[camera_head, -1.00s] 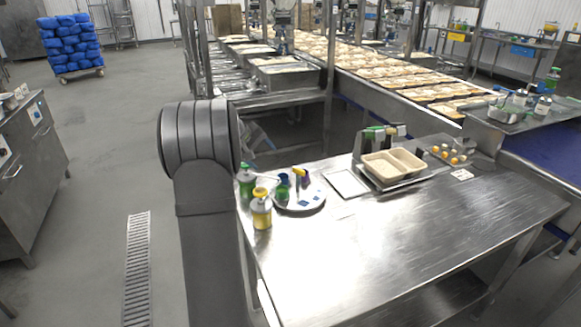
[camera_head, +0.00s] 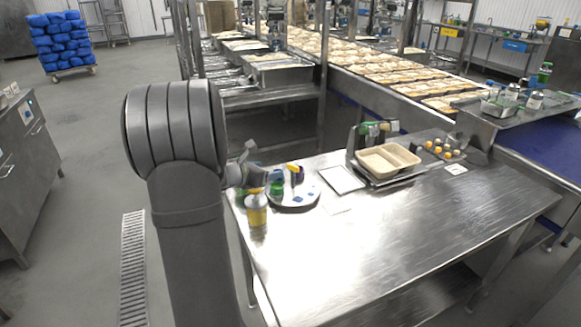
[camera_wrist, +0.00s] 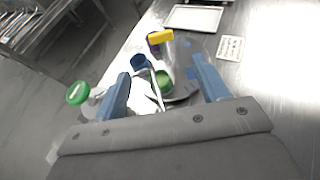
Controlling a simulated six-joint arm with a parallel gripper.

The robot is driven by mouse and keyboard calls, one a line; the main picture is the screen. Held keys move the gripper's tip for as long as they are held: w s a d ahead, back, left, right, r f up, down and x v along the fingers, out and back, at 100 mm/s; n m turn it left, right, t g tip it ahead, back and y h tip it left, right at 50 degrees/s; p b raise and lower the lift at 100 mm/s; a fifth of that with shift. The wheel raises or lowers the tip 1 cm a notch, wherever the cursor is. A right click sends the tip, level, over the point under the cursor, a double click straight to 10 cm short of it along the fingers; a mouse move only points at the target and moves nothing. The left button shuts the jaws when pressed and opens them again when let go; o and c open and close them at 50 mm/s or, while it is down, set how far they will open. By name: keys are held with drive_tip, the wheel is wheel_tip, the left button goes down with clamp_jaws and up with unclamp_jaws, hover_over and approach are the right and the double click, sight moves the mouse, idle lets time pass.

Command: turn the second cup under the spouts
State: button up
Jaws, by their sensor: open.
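In the wrist view a green cup (camera_wrist: 162,82), a blue cup (camera_wrist: 140,62) and the yellow-topped purple item (camera_wrist: 158,40) stand close together. My gripper (camera_wrist: 163,87) is open, its blue fingers either side of the green and blue cups as seen from above. Whether it touches them I cannot tell. No spouts are clearly visible.
A yellow bottle (camera_head: 256,210) stands at the table's left edge, and a green-capped bottle (camera_wrist: 77,93) shows left of my fingers. A scale holds a two-compartment tray (camera_head: 388,160). A flat white-topped plate (camera_head: 342,179) lies left of it. The table's front is clear.

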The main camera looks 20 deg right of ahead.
sight(292, 165)
drive_tip(key=x, duration=1.4)
drive_tip(key=shift+d, duration=0.15)
drive_tip(key=c, duration=1.4)
